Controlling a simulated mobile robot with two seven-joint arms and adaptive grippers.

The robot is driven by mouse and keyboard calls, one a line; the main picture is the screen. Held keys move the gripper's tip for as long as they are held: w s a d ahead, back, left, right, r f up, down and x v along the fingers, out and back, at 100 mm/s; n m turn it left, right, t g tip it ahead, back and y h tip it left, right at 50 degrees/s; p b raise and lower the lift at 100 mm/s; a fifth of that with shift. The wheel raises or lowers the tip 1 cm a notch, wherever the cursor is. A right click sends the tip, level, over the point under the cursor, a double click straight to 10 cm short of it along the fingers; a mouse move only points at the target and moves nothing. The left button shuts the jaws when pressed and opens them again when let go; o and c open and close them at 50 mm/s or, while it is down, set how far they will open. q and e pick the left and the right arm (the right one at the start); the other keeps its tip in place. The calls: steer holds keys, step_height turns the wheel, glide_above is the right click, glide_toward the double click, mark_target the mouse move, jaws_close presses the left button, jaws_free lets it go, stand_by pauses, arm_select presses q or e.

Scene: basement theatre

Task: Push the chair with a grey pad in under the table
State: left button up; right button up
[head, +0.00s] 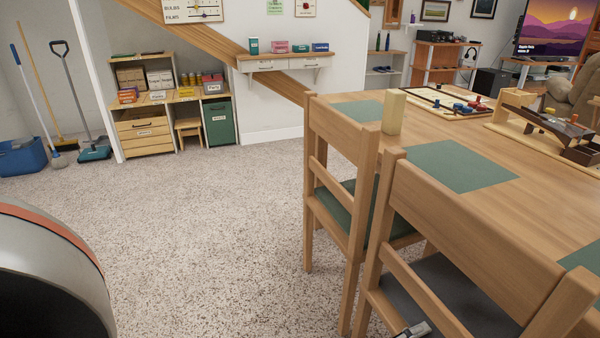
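The chair with a grey pad (435,296) stands at the lower right, its wooden back (468,237) nearest me. Its backrest stands outside the near-left edge of the wooden table (545,205). The front of its seat and most of its legs are hidden or cut off. A small metallic tip, seemingly of my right gripper (415,331), shows at the bottom edge beside the chair's lower back rail. Whether it touches the chair, and whether it is open, I cannot tell. My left gripper is out of view; a grey rounded part of mine fills the lower left.
A chair with a green pad (342,208) stands just beyond, along the same table edge. Green placemats (458,165), a wooden block (394,111) and games are on the table. Speckled carpet (215,220) is clear to the left. Shelves (160,95) line the back.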

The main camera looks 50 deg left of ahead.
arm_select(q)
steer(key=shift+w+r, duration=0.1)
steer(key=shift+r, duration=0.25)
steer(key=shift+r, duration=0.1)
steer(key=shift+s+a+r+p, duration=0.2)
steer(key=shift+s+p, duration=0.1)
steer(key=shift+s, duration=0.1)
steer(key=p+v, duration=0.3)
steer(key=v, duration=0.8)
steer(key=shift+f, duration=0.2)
arm_select(e)
step_height(320, 180, up, 7)
steer(key=w+t, duration=0.1)
steer(key=w, duration=0.1)
steer(key=shift+w+f, duration=0.15)
steer(key=shift+w, duration=0.15)
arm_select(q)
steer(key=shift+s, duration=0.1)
